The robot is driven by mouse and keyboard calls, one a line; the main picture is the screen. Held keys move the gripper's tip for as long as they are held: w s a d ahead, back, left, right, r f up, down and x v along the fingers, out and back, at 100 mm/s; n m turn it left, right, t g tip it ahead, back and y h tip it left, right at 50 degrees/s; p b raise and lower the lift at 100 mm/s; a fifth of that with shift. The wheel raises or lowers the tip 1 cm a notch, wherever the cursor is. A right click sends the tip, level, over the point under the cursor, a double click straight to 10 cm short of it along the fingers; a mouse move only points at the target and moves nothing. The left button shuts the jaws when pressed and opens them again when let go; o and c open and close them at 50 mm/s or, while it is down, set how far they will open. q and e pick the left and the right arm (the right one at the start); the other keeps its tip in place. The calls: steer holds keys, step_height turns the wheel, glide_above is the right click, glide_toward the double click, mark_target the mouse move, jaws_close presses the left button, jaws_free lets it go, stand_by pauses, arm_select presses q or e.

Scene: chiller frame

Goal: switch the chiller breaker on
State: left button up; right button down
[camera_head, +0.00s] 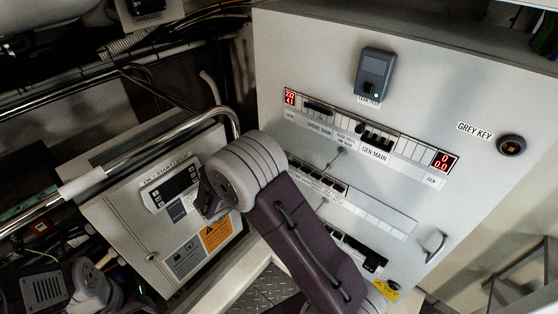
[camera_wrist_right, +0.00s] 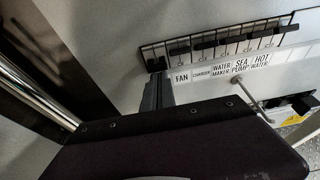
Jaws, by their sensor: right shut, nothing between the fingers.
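The breaker panel (camera_head: 400,95) is a tilted white cabinet with several rows of black breakers. In the right wrist view, a breaker row (camera_wrist_right: 215,43) sits above labels reading FAN, CHARGER, WATER MAKER, SEA PUMP and HOT WATER. I cannot read a chiller label in either view. My right gripper (camera_wrist_right: 157,90) is shut and empty, with its dark fingers just left of the FAN label and below the row's left end. I cannot tell whether it touches the panel. In the head view my right arm hides part of the middle and lower rows. My left gripper is not visible.
A white control box (camera_head: 165,200) with a small display and an orange sticker stands left of the panel. A chrome rail (camera_head: 115,172) runs above it.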

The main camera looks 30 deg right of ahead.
steer(key=r+g+y+p, duration=0.1)
steer(key=y+p, duration=0.1)
steer(key=p, duration=0.2)
steer(key=shift+r, duration=0.3)
steer(key=shift+f+b, duration=0.25)
steer(key=shift+b, duration=0.05)
steer(key=shift+r, duration=0.2)
steer(key=shift+r+p, duration=0.65)
steer(key=shift+p, duration=0.1)
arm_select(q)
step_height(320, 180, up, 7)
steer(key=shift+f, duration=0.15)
